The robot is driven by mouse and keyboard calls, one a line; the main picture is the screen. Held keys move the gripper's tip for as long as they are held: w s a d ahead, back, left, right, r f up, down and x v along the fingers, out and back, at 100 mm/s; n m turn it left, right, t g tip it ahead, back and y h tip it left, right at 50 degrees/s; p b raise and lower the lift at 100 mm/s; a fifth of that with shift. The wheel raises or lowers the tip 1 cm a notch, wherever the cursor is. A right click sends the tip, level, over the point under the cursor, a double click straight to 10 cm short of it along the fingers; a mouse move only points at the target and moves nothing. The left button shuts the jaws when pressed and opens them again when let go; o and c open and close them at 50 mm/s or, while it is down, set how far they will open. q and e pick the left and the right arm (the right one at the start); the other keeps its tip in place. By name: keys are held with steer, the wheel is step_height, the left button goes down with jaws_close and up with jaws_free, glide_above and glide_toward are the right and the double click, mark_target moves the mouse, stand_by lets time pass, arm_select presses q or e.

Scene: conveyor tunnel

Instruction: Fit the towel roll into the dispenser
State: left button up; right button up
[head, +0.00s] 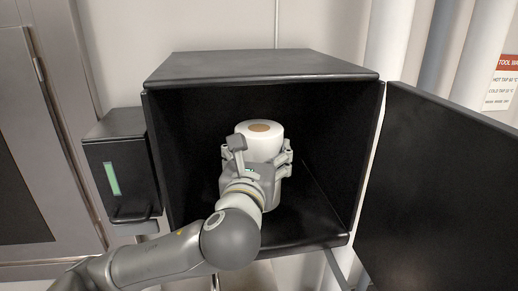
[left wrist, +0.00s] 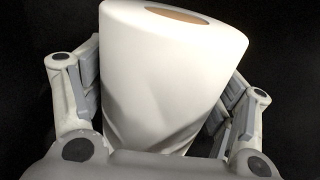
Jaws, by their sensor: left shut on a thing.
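The towel roll (head: 262,143) is white with a brown round core end on top. It stands upright, or nearly so, inside the open black dispenser (head: 262,67). My left gripper (head: 258,165) reaches in through the open front and is shut on the roll, with fingers on both sides of it. In the left wrist view the roll (left wrist: 165,80) fills the space between the finger pads and leans slightly. The roll's lower part is hidden behind my gripper in the head view, so I cannot tell whether it touches the dispenser floor. My right gripper is not in view.
The dispenser's black door (head: 450,185) hangs open on the right. A small black box (head: 122,165) with a green strip is mounted at the left. White pipes (head: 390,45) and a sign (head: 503,85) are behind at the right. Room is free around the roll inside the dispenser.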

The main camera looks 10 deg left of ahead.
arm_select(q)
steer(key=shift+f+b, duration=0.45)
steer(key=shift+f, duration=0.75)
steer(key=shift+r, duration=0.1)
steer(key=o, duration=1.4)
steer(key=shift+s+d, duration=0.15)
steer(key=shift+s, duration=1.75)
steer(key=shift+s+d, duration=0.1)
steer(key=shift+s, duration=1.75)
